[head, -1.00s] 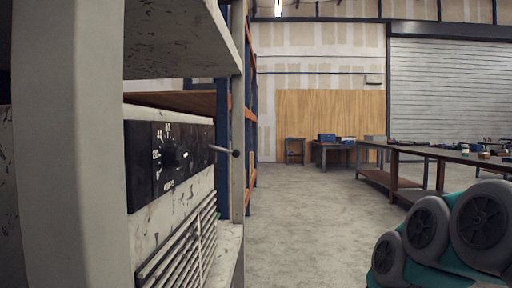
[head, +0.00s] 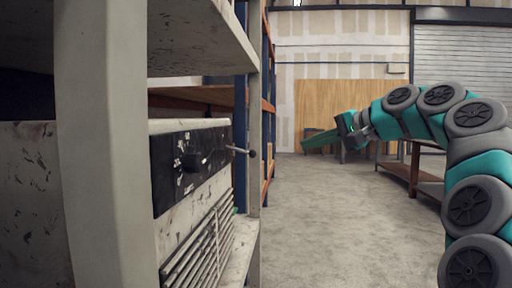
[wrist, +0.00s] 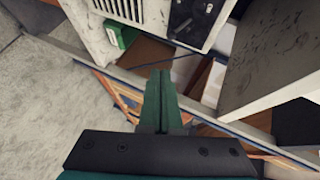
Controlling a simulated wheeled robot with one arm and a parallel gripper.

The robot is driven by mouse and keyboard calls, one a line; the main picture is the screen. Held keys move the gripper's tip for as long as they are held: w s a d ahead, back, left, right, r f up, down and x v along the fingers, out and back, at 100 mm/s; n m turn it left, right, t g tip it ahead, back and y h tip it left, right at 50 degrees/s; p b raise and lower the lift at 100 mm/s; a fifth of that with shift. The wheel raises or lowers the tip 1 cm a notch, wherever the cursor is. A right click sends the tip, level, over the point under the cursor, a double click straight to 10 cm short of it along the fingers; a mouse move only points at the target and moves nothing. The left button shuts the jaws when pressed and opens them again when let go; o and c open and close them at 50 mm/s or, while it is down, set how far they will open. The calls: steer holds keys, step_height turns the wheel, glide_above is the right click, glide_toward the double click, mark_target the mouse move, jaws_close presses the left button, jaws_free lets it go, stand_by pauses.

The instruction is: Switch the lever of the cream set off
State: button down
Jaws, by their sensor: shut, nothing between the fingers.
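The cream set (head: 205,215) stands on a scuffed shelf at the left, with a black panel (head: 190,165), a dial and slatted vents on its front. Its lever (head: 240,150), a thin rod with a dark ball end, sticks out from the panel to the right, roughly level. In the wrist view the set (wrist: 98,38) is at the top, with its dark panel (wrist: 193,20) partly cut off. My gripper (head: 304,143) is shut and empty, to the right of the lever and apart from it. Its green fingers (wrist: 161,73) lie together in the wrist view.
A pale shelf post (head: 100,150) stands close in front at the left, and another post (head: 254,100) rises just behind the lever. A small green box (wrist: 120,36) sits beside the set. A workbench (head: 410,170) is at the right. The aisle floor (head: 330,215) is clear.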

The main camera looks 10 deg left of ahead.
steer(key=s+a+r+x, duration=0.1)
steer(key=x, duration=1.1)
steer(key=shift+a+r+t+b, duration=0.15)
steer(key=shift+a+t+b, duration=0.2)
steer(key=shift+a, duration=0.1)
steer(key=shift+w+y, duration=0.1)
steer(key=shift+y, duration=0.3)
steer(key=shift+a+f+m+t+y+b, duration=0.1)
steer(key=shift+f+m+t+y+b, duration=0.15)
steer(key=shift+f+m+y+b, duration=0.55)
steer(key=shift+f+h, duration=0.1)
steer(key=shift+h, duration=0.2)
